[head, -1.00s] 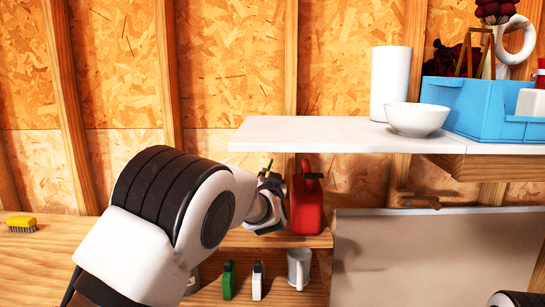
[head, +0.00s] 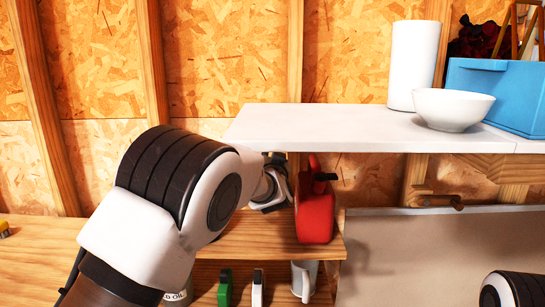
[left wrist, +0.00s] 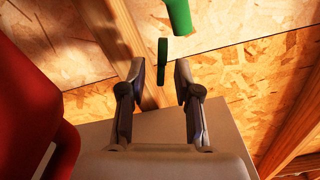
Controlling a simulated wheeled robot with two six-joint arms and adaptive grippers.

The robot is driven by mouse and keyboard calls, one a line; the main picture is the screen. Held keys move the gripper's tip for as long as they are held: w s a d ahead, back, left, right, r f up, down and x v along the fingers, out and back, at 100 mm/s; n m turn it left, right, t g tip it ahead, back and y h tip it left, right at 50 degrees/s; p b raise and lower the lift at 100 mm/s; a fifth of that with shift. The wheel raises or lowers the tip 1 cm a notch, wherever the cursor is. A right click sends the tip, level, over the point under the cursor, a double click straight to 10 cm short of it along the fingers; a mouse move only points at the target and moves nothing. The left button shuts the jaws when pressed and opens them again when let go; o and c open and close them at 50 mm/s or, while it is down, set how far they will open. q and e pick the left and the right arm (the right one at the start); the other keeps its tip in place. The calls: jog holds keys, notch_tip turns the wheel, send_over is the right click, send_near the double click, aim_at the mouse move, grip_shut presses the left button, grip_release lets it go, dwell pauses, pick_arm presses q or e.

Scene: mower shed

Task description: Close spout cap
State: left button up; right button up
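A red can (head: 315,212) with a dark top fitting stands on a wooden shelf, under the white shelf's front edge. It also shows large at the left of the left wrist view (left wrist: 25,130). In that view a green spout (left wrist: 179,14) enters from the top, and a thin dark green piece, apparently the spout cap (left wrist: 162,62) seen edge-on, lies just beyond my fingertips. My left gripper (left wrist: 161,75) is open and empty, fingers either side of the cap's line. In the head view my left gripper (head: 275,188) is beside the can's left side, partly hidden by my arm. My right gripper is out of frame.
The white shelf (head: 330,131) overhangs close above my left gripper. It holds a white cylinder (head: 412,65), a white bowl (head: 452,108) and a blue bin (head: 500,95). Below are a green bottle (head: 224,288) and a white mug (head: 303,280). A grey panel (head: 440,250) stands at right.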

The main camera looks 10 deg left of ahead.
pick_arm(q)
jog(key=shift+s+d+r, duration=0.1)
jog(key=shift+s+r, duration=0.1)
jog(key=shift+c, duration=1)
grip_shut()
jog(key=shift+w+f, duration=0.15)
jog(key=shift+f, duration=0.05)
